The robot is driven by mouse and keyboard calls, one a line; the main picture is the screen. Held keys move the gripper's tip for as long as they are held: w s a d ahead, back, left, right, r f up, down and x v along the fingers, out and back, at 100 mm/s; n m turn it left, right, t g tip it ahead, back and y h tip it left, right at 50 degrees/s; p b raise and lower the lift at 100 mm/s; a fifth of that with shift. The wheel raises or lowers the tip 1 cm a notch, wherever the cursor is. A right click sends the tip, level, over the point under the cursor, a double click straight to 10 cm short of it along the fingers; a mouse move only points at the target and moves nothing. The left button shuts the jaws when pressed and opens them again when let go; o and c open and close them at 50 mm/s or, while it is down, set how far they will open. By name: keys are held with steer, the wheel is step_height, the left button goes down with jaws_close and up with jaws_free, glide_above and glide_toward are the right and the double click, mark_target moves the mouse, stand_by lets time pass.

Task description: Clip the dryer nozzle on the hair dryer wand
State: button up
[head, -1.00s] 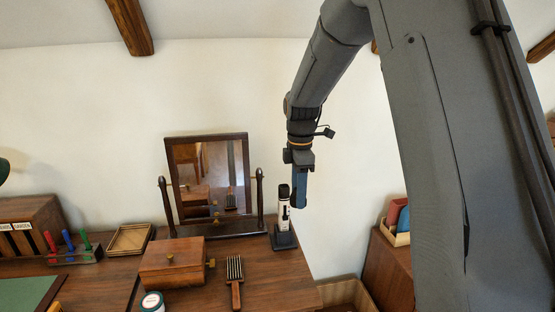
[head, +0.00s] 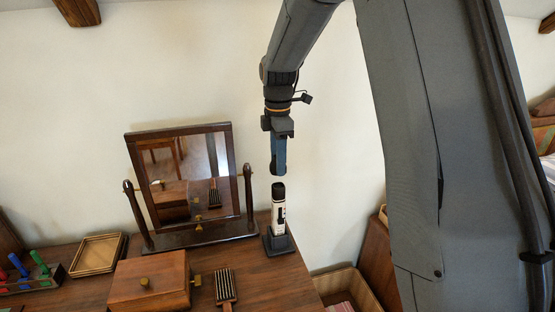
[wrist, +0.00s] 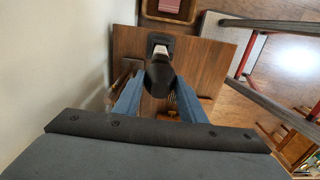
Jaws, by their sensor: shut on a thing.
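The hair dryer wand (head: 279,212) is white with a black top. It stands upright in a dark square stand (head: 278,244) at the right end of the wooden dresser. My gripper (head: 278,172) points down just above the wand's top, with a small gap showing in the head view. In the wrist view its blue fingers (wrist: 159,82) are shut on a black piece, which I take to be the dryer nozzle (wrist: 159,76). It covers most of the wand; a little white body (wrist: 162,50) shows beyond it. In the head view the nozzle cannot be made out clearly.
A tilting mirror (head: 190,178) stands left of the wand, close to it. A wooden box (head: 150,282) and a brush (head: 225,287) lie in front. A tray (head: 98,254) is further left. An open bin (head: 345,290) is below the dresser's right edge.

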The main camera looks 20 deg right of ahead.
mark_target(278, 186)
steer(key=shift+p, duration=0.3)
steer(key=shift+f+b, duration=0.85)
steer(key=shift+f, duration=1.35)
steer(key=shift+f+p, duration=0.4)
steer(key=shift+f, duration=0.65)
stand_by(2.0)
steer(key=o, duration=1.7)
steer(key=shift+c, duration=0.2)
steer(key=shift+r, duration=0.15)
steer(key=shift+r+p, duration=2.1)
steer(key=shift+r, duration=0.75)
